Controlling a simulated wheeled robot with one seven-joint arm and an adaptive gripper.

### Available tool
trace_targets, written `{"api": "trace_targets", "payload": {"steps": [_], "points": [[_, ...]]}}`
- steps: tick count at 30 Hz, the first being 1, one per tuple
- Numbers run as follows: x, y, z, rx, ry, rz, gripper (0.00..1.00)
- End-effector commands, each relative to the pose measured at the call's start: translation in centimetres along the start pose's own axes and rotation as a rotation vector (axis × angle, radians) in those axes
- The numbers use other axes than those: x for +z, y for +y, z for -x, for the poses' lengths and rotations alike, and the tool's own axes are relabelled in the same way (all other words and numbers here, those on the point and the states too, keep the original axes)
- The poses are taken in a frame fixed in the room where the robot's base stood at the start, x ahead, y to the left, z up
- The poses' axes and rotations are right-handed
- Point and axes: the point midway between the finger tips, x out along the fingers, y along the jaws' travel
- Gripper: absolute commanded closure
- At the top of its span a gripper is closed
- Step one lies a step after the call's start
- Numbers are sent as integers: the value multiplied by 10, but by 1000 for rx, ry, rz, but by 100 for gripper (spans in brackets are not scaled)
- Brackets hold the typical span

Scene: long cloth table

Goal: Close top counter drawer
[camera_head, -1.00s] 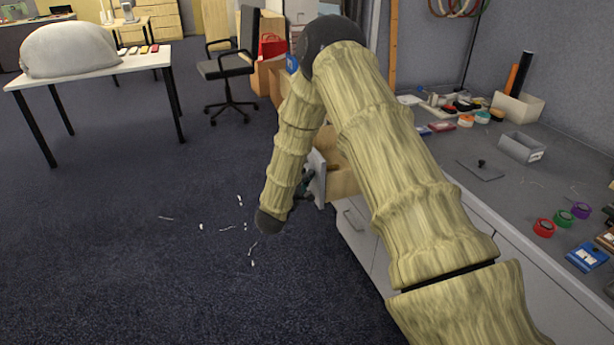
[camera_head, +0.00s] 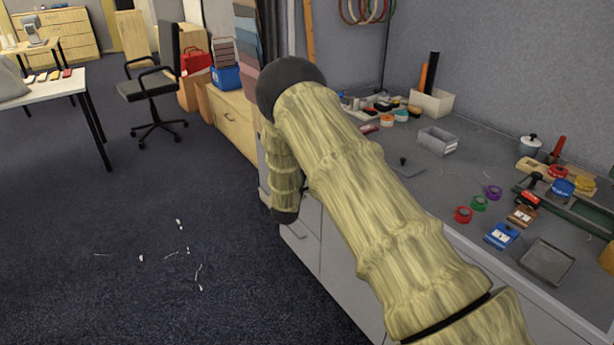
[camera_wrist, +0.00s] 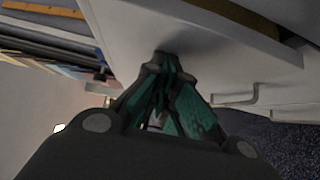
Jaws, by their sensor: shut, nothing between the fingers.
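My gripper (camera_wrist: 163,60) is shut and empty in the wrist view. Its dark and green fingertips are at a pale drawer front (camera_wrist: 125,30), apparently touching it. A brown strip (camera_wrist: 243,14) shows behind the panel's upper right edge and looks like the drawer's wooden inside, so the drawer seems still partly out. In the head view my arm hides the gripper and most of the top drawer; how far out it is cannot be told there.
The counter top (camera_head: 405,215) holds tape rolls, a grey bin (camera_head: 437,140), a tray (camera_head: 547,262) and small boxes. A wooden cabinet (camera_head: 232,125) stands beyond my arm. An office chair (camera_head: 155,95) and a white table (camera_head: 45,88) are at left. The floor between is open, with small white scraps.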

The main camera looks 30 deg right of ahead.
Motion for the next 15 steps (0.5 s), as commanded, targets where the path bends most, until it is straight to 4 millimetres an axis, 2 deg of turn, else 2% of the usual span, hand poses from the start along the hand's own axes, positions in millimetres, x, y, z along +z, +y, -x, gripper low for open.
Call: {"api": "trace_targets", "payload": {"steps": [6,15], "points": [[5,0,-15,1,13,2,100],[10,1,-22,1,13,-1,100]]}}
